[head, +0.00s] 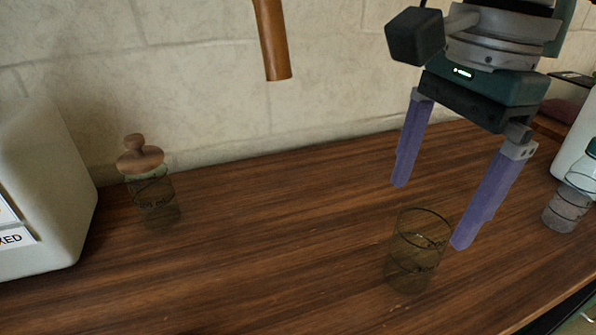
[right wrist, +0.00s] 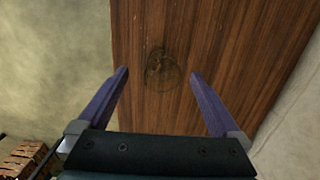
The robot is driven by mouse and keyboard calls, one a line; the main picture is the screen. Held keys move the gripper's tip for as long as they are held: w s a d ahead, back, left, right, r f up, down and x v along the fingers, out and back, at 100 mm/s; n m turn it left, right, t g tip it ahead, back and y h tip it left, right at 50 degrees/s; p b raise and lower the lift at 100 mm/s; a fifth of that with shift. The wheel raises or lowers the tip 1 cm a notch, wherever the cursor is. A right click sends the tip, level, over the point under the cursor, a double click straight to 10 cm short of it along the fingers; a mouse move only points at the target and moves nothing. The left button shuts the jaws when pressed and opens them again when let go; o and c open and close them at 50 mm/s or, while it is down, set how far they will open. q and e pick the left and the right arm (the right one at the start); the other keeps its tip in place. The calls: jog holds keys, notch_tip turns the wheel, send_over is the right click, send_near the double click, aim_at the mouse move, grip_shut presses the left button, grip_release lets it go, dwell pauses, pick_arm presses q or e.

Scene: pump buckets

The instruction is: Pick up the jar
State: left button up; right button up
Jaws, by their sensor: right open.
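An open, brownish see-through glass jar (head: 412,262) stands upright on the wooden counter in the head view. Its round outline also shows in the right wrist view (right wrist: 162,72), lying between the fingertips in the picture. My right gripper (head: 431,215) is open and empty, with two purple fingers pointing down. It hangs above and around the far side of this jar; I cannot tell if a finger touches it. A second glass jar (head: 157,198) with a wooden knobbed lid (head: 140,158) stands at the left. My left gripper is not in view.
A white box-like container (head: 45,190) stands at the left edge of the wooden counter (head: 270,240). At the right are another clear jar (head: 566,208) and a white container (head: 577,145). A wooden rod (head: 272,40) hangs at the top. The counter's middle is clear.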

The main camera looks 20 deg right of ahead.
aim_at(415, 250)
jog(key=shift+h, duration=0.4)
jog(key=f, duration=0.1)
jog(key=d+f, duration=0.1)
jog(key=f, duration=0.2)
jog(key=shift+d+f, duration=0.2)
jog(key=shift+d, duration=0.15)
jog(key=f, duration=0.4)
jog(key=w+f+b, duration=0.1)
jog(key=f, duration=0.1)
jog(key=shift+a, duration=0.15)
grip_shut()
